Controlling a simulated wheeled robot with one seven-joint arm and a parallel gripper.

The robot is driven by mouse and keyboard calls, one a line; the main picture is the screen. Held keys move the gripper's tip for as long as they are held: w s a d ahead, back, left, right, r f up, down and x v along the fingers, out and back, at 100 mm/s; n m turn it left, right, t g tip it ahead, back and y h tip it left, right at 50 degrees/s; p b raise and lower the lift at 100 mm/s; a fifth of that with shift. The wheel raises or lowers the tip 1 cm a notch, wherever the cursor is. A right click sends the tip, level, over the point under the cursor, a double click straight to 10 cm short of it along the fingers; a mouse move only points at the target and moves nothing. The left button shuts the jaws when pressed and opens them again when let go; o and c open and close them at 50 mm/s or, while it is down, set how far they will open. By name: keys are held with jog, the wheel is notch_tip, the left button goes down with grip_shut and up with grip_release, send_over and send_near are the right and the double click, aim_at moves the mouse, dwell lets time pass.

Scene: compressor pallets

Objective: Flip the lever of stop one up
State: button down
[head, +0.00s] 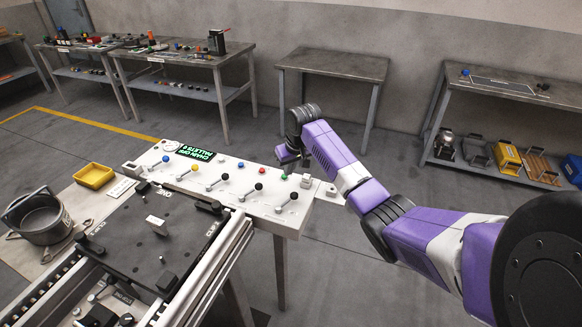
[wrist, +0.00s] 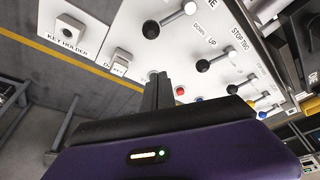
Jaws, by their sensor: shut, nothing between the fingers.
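The stop one lever, a metal rod with a black ball knob, is at the right end of the lever row on the white panel in the head view (head: 293,196). In the wrist view it lies at the top (wrist: 153,29), beside a cut-off label ending in "NE". I cannot tell surely whether it is up or down. My gripper (head: 289,158) is over the panel's far edge, beyond the lever and apart from it. In the wrist view its shut, empty fingers (wrist: 158,78) are near the green button, with the lever above them in the picture.
The stop two lever (wrist: 204,65) is beside stop one, with several more levers in the row. A red button (wrist: 180,91) lies close to my fingers. A key holder (wrist: 70,25) is at the panel's end. Open floor lies behind the panel.

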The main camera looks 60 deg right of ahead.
aim_at(289, 201)
jog(key=x, duration=0.6)
jog(key=shift+r, duration=0.1)
jog(key=shift+s+a+p, duration=0.5)
jog(key=shift+s+p, duration=0.2)
jog(key=shift+s, duration=0.05)
jog(key=shift+s+a+f+p, duration=0.4)
jog(key=shift+s+a, duration=0.25)
jog(key=shift+s, duration=0.15)
